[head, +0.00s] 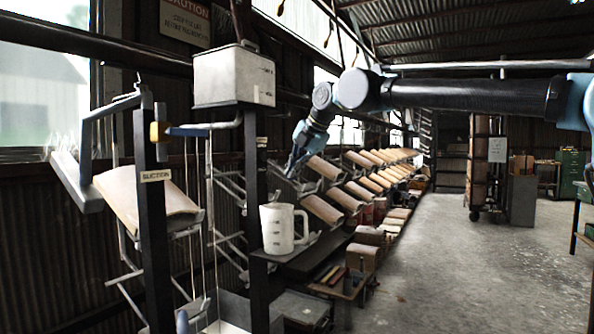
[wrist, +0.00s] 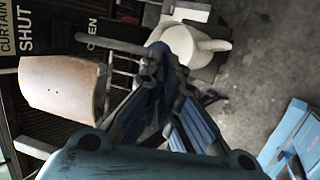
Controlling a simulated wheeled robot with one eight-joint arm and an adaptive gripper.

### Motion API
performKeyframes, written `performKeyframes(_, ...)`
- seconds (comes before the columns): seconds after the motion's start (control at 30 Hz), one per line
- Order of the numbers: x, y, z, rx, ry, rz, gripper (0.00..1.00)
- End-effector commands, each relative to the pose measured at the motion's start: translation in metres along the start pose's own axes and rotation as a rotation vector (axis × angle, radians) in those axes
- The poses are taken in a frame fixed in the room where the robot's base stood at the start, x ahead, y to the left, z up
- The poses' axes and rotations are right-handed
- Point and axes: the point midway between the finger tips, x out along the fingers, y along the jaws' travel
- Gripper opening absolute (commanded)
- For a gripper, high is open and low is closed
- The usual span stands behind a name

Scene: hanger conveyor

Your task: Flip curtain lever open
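A blue-grey lever arm (head: 188,132) with a yellow hub (head: 158,132) sticks out right from a dark post at left in the head view. I cannot tell for sure that it is the curtain lever. In the wrist view, a sign (wrist: 27,32) reads CURTAIN, SHUT and OPEN, and a grey rod (wrist: 108,43) runs from beside it toward my fingertips. Whether the rod touches them is unclear. My gripper (head: 291,173) points down in front of the tile racks, right of the posts. Its fingers (wrist: 165,65) draw together at the tips in the wrist view, with nothing seen between them.
A white jug (head: 278,228) stands on a small shelf below my gripper; it also shows in the wrist view (wrist: 180,42). A white box (head: 233,77) sits higher on a post. Racks of curved tiles (head: 322,208) run back along the left.

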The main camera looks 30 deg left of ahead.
Motion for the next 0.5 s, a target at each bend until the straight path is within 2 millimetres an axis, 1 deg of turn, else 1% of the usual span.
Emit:
performKeyframes(0.07, -0.005, -0.003, 0.0, 0.001, 0.002, -0.003, 0.0)
performKeyframes(0.17, -0.02, -0.004, 0.001, 0.002, 0.001, -0.001, 0.0)
performKeyframes(0.5, -0.088, -0.01, 0.004, 0.001, -0.001, 0.003, 0.0)
